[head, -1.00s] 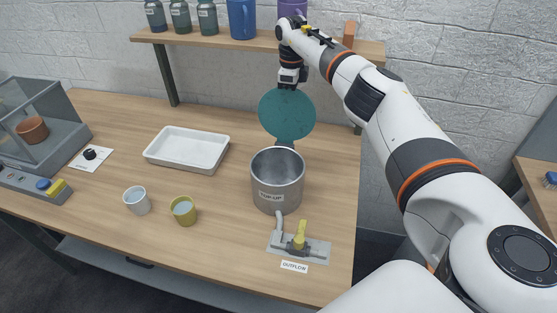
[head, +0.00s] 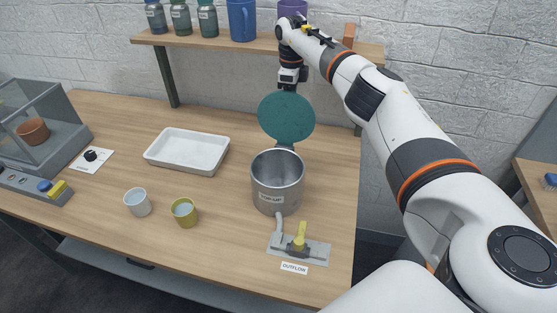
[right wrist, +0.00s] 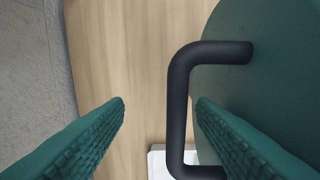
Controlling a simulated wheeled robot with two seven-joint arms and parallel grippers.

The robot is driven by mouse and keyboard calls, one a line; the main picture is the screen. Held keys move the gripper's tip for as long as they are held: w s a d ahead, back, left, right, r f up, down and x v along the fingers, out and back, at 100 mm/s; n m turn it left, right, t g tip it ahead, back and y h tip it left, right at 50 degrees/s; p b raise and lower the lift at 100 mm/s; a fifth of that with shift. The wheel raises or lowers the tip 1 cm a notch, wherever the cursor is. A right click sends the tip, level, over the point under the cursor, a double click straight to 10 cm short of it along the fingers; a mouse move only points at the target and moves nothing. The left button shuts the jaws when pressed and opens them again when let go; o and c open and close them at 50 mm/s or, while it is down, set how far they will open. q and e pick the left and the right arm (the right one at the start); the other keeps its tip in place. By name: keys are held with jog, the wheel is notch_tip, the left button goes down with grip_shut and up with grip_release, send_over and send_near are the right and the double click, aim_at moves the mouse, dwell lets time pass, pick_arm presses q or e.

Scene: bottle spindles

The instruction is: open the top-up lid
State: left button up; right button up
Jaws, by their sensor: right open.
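The top-up pot (head: 277,186) is a grey metal cylinder labelled TOP-UP near the table's right side. Its round green lid (head: 286,117) stands upright on a hinge at the pot's back rim, so the pot's mouth is uncovered. My right gripper (head: 289,84) is behind the lid's upper edge. In the right wrist view its green ridged fingers (right wrist: 160,108) are spread apart, with the lid's black bar handle (right wrist: 180,105) between them, close to the right finger. The lid (right wrist: 275,70) fills the right of that view. My left gripper is out of view.
A white tray (head: 165,160), a white cup (head: 137,201) and a yellow-green cup (head: 184,212) stand left of the pot. An outflow valve with a yellow handle (head: 300,238) is in front. A shelf (head: 215,43) with bottles and a blue jug (head: 242,20) runs along the wall.

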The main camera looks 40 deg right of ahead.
notch_tip(320, 180, up, 6)
jog(key=p, duration=0.4)
jog(key=shift+r+p, duration=0.2)
jog(key=shift+p, duration=0.15)
